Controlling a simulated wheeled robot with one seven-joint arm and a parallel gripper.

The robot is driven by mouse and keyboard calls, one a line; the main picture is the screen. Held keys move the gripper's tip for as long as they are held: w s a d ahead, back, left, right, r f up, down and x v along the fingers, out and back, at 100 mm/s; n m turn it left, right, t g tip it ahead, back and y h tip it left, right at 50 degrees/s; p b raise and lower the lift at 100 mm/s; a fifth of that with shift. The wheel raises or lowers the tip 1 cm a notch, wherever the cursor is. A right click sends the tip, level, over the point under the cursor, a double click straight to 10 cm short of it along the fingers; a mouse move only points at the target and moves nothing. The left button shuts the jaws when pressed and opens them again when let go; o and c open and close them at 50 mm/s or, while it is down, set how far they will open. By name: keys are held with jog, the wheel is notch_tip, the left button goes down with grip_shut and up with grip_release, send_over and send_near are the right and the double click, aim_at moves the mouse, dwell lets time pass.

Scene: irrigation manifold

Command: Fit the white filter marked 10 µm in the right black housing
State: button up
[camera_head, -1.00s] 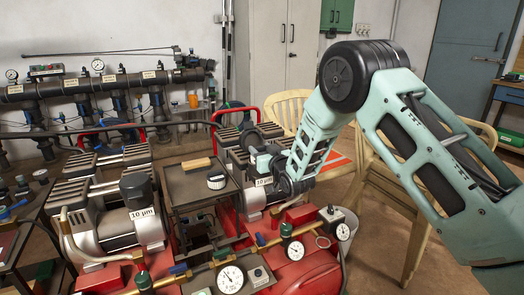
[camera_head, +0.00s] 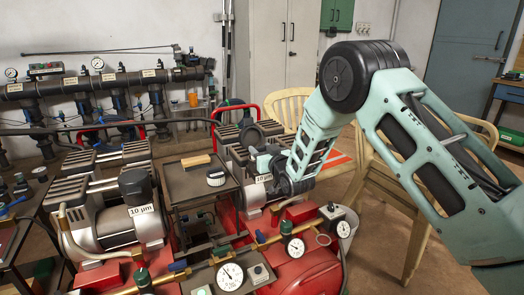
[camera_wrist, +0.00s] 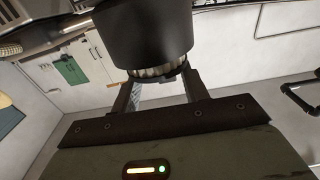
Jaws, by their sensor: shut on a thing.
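In the wrist view my gripper (camera_wrist: 157,88) is shut on a white pleated filter (camera_wrist: 158,71). Only a narrow pale band of the filter shows, right at the open end of a black housing (camera_wrist: 142,35); the rest is hidden, and I cannot see a mark on it. In the head view my gripper (camera_head: 268,163) is at the right compressor, just by the right black housing (camera_head: 250,138), which my arm partly hides. A "10 µm" label (camera_head: 264,177) shows below it. The left black housing (camera_head: 135,185) stands on the left compressor, above another "10 µm" label (camera_head: 142,210).
A dark cart tray (camera_head: 183,186) between the compressors holds another white filter with a dark top (camera_head: 216,177) and a wooden-handled brush (camera_head: 196,161). Pressure gauges (camera_head: 230,275) and brass pipes are in front. A beige chair (camera_head: 290,105) stands behind my arm.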

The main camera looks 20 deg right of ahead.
jog(key=shift+f+b, duration=0.85)
jog(key=shift+f, duration=0.15)
dwell(0.8)
jog(key=o, duration=1.3)
jog(key=shift+r, duration=0.1)
jog(key=shift+r+p, duration=1.65)
jog(key=shift+r, duration=1.85)
